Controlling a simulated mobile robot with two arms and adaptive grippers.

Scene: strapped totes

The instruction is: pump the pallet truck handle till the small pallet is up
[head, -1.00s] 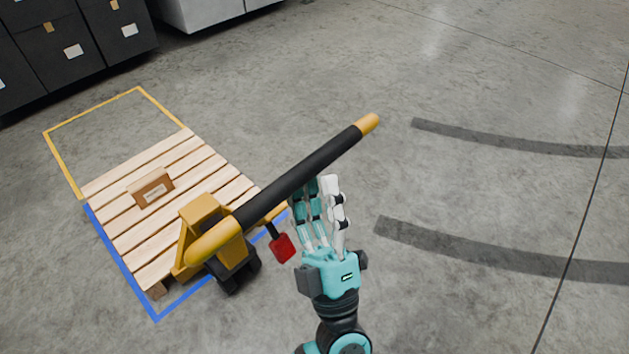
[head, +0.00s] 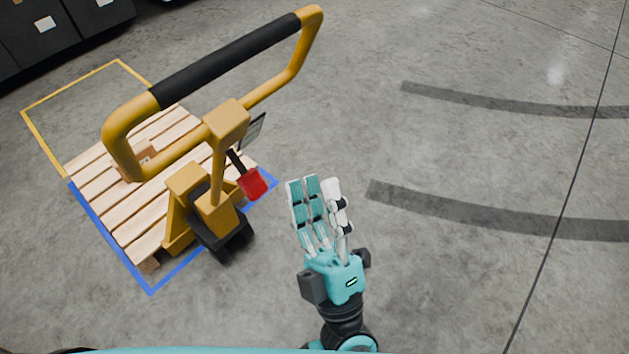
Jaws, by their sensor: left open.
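The yellow pallet truck (head: 187,182) stands at the near right edge of the small wooden pallet (head: 106,182). How high the pallet sits off the floor is hard to tell. A red paddle-like part (head: 252,183) hangs beside the handle shaft. My right gripper is not in view.
A blue (head: 92,222) and yellow (head: 47,147) floor outline surrounds the pallet area. Dark cabinets or boxes (head: 62,25) stand at the top left. Dark curved marks (head: 480,211) lie on the floor at right, which is otherwise clear.

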